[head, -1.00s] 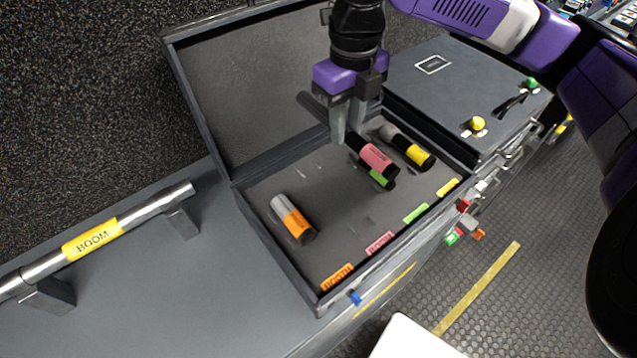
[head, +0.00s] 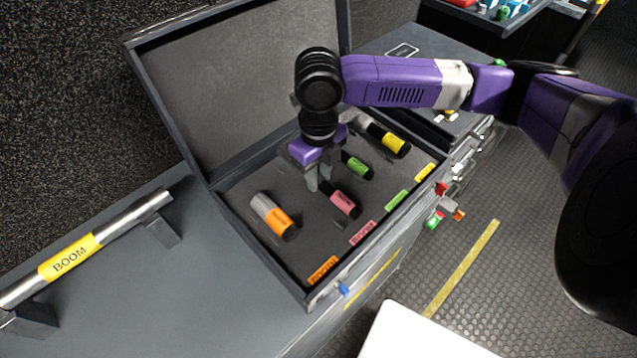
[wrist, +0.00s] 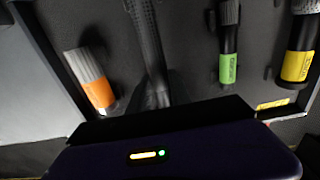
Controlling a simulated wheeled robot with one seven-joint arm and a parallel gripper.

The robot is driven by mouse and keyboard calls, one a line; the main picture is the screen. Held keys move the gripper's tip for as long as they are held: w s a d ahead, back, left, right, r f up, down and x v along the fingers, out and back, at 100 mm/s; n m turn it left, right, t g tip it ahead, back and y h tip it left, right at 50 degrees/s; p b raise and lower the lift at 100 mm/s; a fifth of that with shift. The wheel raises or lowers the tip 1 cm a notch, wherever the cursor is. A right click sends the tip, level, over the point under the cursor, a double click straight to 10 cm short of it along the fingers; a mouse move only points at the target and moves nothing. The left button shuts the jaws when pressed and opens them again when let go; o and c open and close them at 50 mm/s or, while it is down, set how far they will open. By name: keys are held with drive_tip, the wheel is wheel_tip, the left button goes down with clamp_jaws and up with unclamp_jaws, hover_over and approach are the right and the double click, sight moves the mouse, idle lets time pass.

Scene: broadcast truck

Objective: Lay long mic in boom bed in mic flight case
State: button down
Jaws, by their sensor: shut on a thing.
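The long mic (head: 343,203) is dark with a pink band. In the head view it is low in the open mic flight case (head: 215,193), between the orange-banded and green-banded mics, its banded end toward the pink label (head: 362,233). My gripper (head: 318,183) is shut on its body, pointing down into the case. In the wrist view the mic's dark textured shaft (wrist: 146,40) runs down between my gripper's fingers (wrist: 157,92), its banded end hidden. I cannot tell whether the mic touches the foam bed, which is mostly hidden under it.
Orange-banded (head: 277,221), green-banded (head: 357,165) and yellow-banded (head: 390,141) mics lie in the case. Colored labels line its front edge. The raised lid (head: 240,85) stands behind. A rail marked BOOM (head: 70,259) is at left. A second dark case (head: 405,70) stands at right.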

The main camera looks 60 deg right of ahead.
sight(319, 186)
drive_tip(key=shift+f, duration=1.7)
drive_tip(key=shift+f, duration=0.15)
drive_tip(key=c, duration=1.2)
unclamp_jaws()
